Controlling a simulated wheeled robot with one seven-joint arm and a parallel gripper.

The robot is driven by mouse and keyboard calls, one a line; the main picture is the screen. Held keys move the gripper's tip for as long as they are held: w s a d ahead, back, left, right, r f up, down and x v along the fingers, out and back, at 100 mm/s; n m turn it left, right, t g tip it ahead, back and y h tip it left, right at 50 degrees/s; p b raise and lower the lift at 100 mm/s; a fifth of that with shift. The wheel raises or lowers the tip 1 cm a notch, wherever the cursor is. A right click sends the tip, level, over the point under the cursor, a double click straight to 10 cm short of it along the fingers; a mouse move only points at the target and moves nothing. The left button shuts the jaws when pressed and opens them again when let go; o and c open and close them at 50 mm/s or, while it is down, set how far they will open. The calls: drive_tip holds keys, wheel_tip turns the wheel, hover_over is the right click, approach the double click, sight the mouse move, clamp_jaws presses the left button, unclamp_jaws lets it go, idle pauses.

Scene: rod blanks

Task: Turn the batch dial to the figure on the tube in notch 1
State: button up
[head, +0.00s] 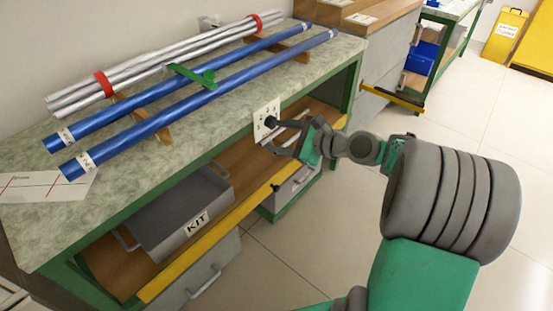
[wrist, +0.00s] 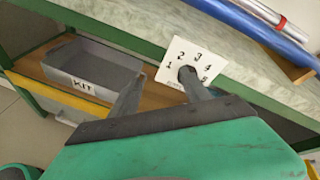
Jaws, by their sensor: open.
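The batch dial is a white plate (head: 259,131) on the bench's front edge with a dark knob (head: 270,122). In the wrist view the plate (wrist: 176,45) shows figures 1 to 5 around the knob, which the right finger partly covers; its pointer cannot be made out. My gripper (head: 279,137) is open in front of the dial, one finger at or near the knob and the other apart, lower left; contact cannot be told. In the wrist view my gripper (wrist: 158,88) looks empty. Two blue tubes, rear (head: 150,98) and front (head: 190,108), lie on wooden rests; their end labels are too small to read.
Silver rods (head: 160,65) with red bands lie behind the blue tubes, and a green clip (head: 192,76) sits across the tubes. A grey KIT bin (head: 165,222) stands on the shelf below. A marked white sheet (head: 40,187) lies at the bench's left end. Floor to the right is clear.

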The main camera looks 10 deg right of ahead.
sight(271, 122)
drive_tip(key=d+f+m+t+y+b, duration=0.2)
drive_tip(key=d+m+t+b, duration=0.2)
drive_tip(key=d+m, duration=0.25)
drive_tip(key=w+a+m+b, duration=0.1)
drive_tip(key=w+a, duration=0.4)
drive_tip(key=w, duration=0.1)
drive_tip(key=shift+w+a+r+b, duration=0.15)
drive_tip(key=shift+w+b, duration=0.25)
drive_tip(key=shift+c, duration=0.5)
clamp_jaws()
drive_tip(key=shift+a, duration=0.15)
